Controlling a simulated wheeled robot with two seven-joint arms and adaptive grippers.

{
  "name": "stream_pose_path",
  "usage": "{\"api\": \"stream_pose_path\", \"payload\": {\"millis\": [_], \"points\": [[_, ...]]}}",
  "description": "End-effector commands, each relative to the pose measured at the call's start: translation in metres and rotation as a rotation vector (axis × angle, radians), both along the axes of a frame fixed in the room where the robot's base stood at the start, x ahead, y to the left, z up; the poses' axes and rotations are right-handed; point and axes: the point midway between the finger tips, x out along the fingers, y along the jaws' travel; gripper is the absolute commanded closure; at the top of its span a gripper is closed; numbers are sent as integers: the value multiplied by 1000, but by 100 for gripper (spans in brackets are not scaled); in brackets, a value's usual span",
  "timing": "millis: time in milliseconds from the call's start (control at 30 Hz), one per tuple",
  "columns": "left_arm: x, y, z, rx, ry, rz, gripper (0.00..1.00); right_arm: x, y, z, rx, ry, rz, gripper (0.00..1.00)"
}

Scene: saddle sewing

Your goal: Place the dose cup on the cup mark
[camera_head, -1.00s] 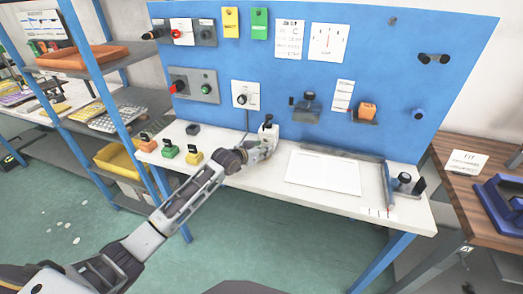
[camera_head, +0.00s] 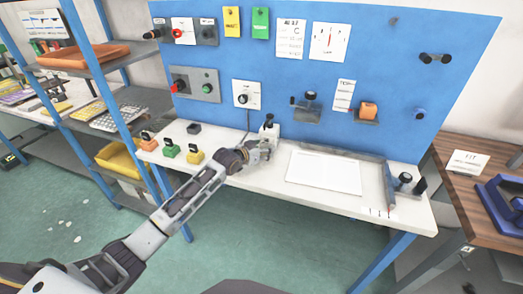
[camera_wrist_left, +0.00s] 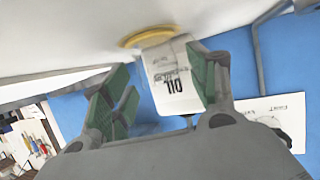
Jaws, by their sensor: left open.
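My left gripper (camera_head: 264,150) is over the white bench, just in front of a white bottle with a black top (camera_head: 269,128). In the left wrist view the fingers of my left gripper (camera_wrist_left: 160,70) are apart. A white container with an upside-down label like "OIL" (camera_wrist_left: 172,85) shows between them, partly behind the right finger; I cannot tell if they touch. A tan-yellow round thing (camera_wrist_left: 140,36) is at the container's end on the white surface. I cannot make out the dose cup or the cup mark for certain. My right gripper is not in view.
Orange, green and yellow blocks with dark handles (camera_head: 171,148) stand left on the bench. A white sheet (camera_head: 324,172) lies right of my gripper. The blue panel (camera_head: 300,72) rises behind. A shelf rack (camera_head: 103,92) stands at the left.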

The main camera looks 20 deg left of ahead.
Motion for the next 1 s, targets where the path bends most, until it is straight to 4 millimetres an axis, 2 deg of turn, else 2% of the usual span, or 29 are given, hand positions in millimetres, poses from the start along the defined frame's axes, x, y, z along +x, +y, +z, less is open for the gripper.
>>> {"api": "stream_pose_path", "payload": {"millis": [267,600,833,1000], "points": [[-4,2,4,0,0,0,41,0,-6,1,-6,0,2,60],[-28,9,14,1,0,0,41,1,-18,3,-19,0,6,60],[-49,16,23,1,1,0,41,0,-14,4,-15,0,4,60],[-64,22,30,1,1,1,41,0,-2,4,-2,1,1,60]]}}
